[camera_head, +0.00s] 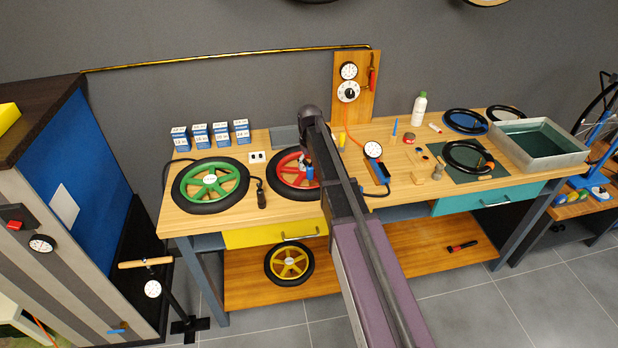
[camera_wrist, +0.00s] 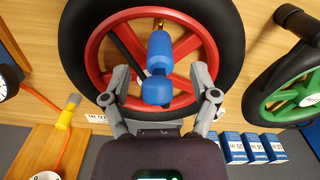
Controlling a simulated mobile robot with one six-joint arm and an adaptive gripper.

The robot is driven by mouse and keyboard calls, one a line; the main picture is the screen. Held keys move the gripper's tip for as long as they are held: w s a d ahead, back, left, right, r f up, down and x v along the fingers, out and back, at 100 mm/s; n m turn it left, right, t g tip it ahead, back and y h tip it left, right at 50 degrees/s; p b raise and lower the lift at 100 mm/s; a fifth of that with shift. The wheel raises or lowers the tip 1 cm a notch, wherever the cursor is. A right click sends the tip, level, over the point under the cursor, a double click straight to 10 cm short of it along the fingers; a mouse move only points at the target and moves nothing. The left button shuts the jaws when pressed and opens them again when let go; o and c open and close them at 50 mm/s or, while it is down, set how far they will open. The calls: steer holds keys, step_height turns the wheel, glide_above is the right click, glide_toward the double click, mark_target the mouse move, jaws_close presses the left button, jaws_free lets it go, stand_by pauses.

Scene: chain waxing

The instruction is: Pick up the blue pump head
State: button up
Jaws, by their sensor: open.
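The blue pump head (camera_wrist: 159,52) is in the wrist view, over the red-spoked wheel (camera_wrist: 186,42); it has a narrow upper part and a rounded, wider lower part. I cannot tell whether it touches the wheel. My gripper (camera_wrist: 160,74) is open, with one finger on each side of the pump head and gaps between. In the head view the pump head shows as a small blue patch (camera_head: 309,172) on the red wheel (camera_head: 285,179), partly hidden by my arm.
A green wheel (camera_head: 210,185) lies to the left, with several small blue boxes (camera_head: 222,133) behind. A gauge with a hose (camera_head: 373,150) lies to the right. A wooden panel with dials (camera_head: 367,85) stands at the back. Bare bench top shows at the front left.

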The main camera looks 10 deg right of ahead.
steer(key=shift+f+b, duration=0.3)
steer(key=shift+f, duration=0.25)
steer(key=shift+c, duration=0.2)
jaws_close()
